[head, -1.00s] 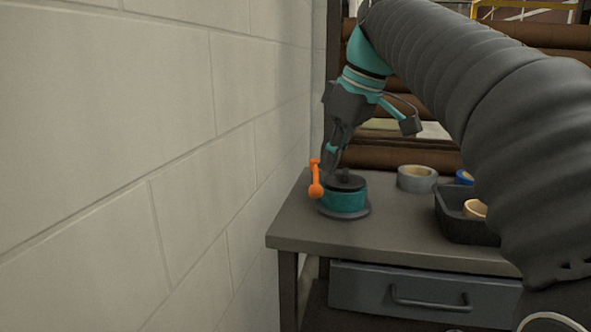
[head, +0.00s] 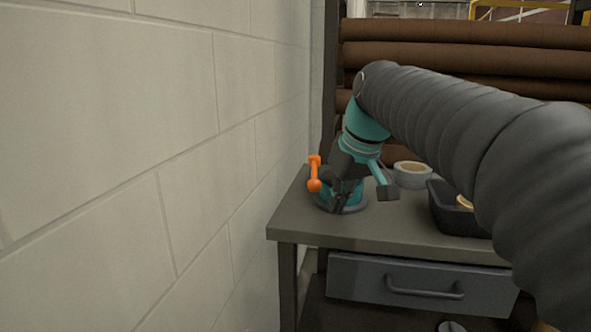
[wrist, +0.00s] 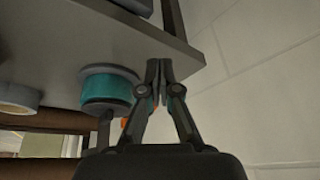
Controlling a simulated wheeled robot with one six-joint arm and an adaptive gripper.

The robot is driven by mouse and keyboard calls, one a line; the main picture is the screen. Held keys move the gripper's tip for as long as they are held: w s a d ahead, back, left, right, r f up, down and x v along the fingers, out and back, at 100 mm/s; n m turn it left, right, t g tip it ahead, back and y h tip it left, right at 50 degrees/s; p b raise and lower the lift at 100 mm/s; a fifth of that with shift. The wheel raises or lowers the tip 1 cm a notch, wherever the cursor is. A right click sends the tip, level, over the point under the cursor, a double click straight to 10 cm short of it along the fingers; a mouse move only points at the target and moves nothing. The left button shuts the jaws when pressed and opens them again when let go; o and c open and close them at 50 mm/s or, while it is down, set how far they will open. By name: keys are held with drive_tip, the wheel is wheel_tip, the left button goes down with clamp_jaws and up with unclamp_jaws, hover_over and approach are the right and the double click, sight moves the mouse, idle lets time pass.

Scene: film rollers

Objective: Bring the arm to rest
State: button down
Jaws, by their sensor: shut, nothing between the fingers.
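A round teal device (head: 356,204) with a dark base stands near the left end of the grey table; its teal side also shows in the wrist view (wrist: 105,88). An orange lever (head: 314,174) stands upright at its left side and is mostly behind my fingers in the wrist view. My gripper (wrist: 158,66) is shut and empty, its fingertips together. In the head view my gripper (head: 337,203) is in front of the device and hides much of it. I cannot tell whether they touch.
A pale block wall (head: 130,150) runs close along the left. On the table (head: 390,228) are a tape roll (head: 412,174) and a black tray (head: 458,220) at the right. A drawer (head: 420,285) is below. Brown rolls (head: 470,62) are stacked behind.

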drive_tip(key=s+d+f+m+t+h, duration=0.1)
drive_tip(key=s+d+f, duration=0.3)
drive_tip(key=s+f, duration=0.5)
drive_tip(key=s+d+f+m+h, duration=0.1)
drive_tip(key=s+d+f+m, duration=0.3)
drive_tip(key=s+f, duration=0.4)
drive_tip(key=shift+s+f+t, duration=0.4)
drive_tip(key=shift+s, duration=2.1)
